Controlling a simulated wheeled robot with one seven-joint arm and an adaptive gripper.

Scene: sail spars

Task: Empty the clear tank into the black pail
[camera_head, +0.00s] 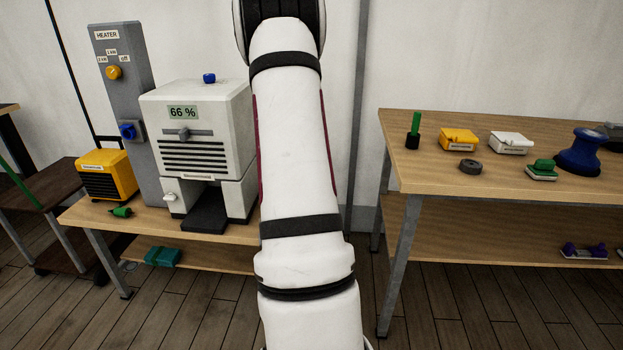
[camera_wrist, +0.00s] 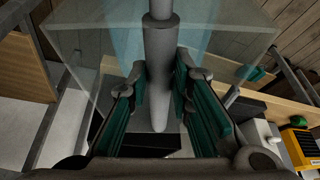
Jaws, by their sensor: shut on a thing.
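The clear tank (camera_wrist: 238,42) fills the upper part of the wrist view as a see-through box, with a pale blue tint inside that looks like water. A thick grey bar (camera_wrist: 160,50), apparently its handle, runs down between the teal-padded fingers of my gripper (camera_wrist: 160,88). The fingers are closed in on the bar from both sides. In the head view my white arm stands in the middle, and the gripper and tank are out of frame. I cannot make out the black pail. A dark patch shows below the fingers in the wrist view, but I cannot tell what it is.
A white machine (camera_head: 200,125) reading 66 % stands on the left bench, beside a grey heater post (camera_head: 125,110) and a yellow box (camera_head: 106,174). The right table (camera_head: 440,180) holds several small items and a blue spool-like object (camera_head: 579,152). Bare floor shows between them.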

